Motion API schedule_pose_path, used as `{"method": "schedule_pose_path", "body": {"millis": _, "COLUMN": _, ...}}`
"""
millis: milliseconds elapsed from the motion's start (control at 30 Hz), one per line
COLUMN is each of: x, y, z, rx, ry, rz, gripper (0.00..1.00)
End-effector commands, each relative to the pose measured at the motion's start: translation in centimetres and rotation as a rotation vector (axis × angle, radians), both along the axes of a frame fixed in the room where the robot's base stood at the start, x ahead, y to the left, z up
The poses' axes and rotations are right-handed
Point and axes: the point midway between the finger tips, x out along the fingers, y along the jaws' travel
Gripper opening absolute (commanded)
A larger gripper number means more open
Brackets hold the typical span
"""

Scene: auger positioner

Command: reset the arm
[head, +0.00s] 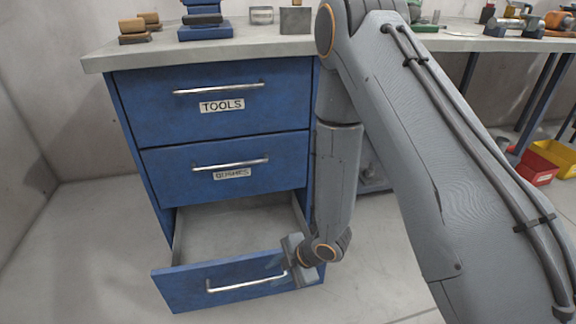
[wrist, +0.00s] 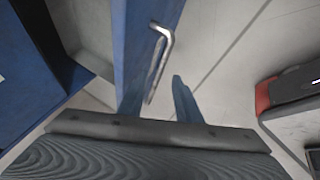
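My arm reaches down across the front of a blue drawer cabinet (head: 225,105). My gripper (head: 285,266) is low, at the right end of the pulled-out bottom drawer (head: 180,292), close to its bar handle (head: 245,284). In the wrist view my gripper (wrist: 158,98) appears open, with a gap between its fingers. The drawer's handle (wrist: 160,60) shows just beyond them, and I cannot tell whether they touch it. The drawer's blue front (wrist: 138,40) runs beside the handle. The bottom drawer looks empty where its inside shows.
The drawers labelled TOOLS (head: 225,85) and, partly legibly, BUSHES (head: 225,160) are shut. The grey worktop (head: 250,47) above holds several parts. A red bin (head: 538,170) and a yellow bin (head: 555,155) stand at right. The floor left of the cabinet is clear.

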Motion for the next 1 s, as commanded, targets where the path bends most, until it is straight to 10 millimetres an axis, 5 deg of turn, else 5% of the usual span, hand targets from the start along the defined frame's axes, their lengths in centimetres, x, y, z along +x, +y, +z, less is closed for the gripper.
{"method": "schedule_pose_path", "body": {"millis": 200, "x": 1.6, "y": -0.5, "z": 6.5, "rx": -0.135, "ry": 0.069, "rz": -0.267, "gripper": 0.31}}
{"method": "schedule_pose_path", "body": {"millis": 433, "x": -0.1, "y": -1.1, "z": 13.4, "rx": -0.213, "ry": 0.166, "rz": -0.589, "gripper": 0.31}}
{"method": "schedule_pose_path", "body": {"millis": 700, "x": -6.2, "y": -1.4, "z": 21.1, "rx": -0.242, "ry": 0.328, "rz": -0.962, "gripper": 0.31}}
{"method": "schedule_pose_path", "body": {"millis": 1000, "x": -13.6, "y": -1.6, "z": 26.2, "rx": -0.258, "ry": 0.505, "rz": -1.234, "gripper": 0.31}}
